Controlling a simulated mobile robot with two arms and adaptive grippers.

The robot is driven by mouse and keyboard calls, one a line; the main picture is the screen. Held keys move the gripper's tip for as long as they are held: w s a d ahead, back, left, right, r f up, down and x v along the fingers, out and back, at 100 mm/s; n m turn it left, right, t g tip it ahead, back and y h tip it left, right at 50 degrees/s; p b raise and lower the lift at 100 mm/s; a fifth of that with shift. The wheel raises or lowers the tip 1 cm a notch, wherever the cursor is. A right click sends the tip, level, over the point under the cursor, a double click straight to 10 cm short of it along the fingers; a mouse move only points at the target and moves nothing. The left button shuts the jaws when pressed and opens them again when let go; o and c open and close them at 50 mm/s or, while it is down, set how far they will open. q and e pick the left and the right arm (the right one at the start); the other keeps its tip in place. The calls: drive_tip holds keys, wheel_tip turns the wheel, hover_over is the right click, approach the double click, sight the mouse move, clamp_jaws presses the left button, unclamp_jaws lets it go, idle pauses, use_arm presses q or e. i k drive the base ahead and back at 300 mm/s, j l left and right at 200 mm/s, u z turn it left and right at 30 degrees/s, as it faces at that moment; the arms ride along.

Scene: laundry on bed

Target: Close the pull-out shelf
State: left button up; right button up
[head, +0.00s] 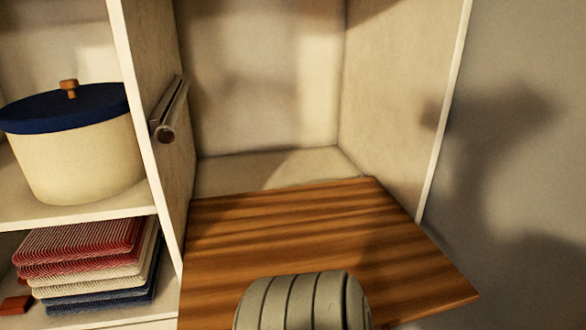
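The pull-out shelf (300,235) is a striped brown wooden board low in the right cabinet compartment. It is pulled out, and its right front corner sticks out past the cabinet's right side panel. Its back edge lies over the pale compartment floor, and its near edge is partly hidden or cut off by the frame. A rounded, ribbed grey-green shape (302,303) covers the near middle of the board at the bottom edge. I cannot tell whether it touches the board or is part of my arm. No gripper fingers show.
A metal bar (168,110) is on the compartment's left wall. The left shelves hold a cream pot with a blue lid (75,150) and a stack of folded red, cream and blue cloths (90,262). A grey wall (530,130) stands at the right. The space above the board is clear.

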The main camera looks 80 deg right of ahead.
sight(354, 226)
drive_tip(key=z, duration=3.15)
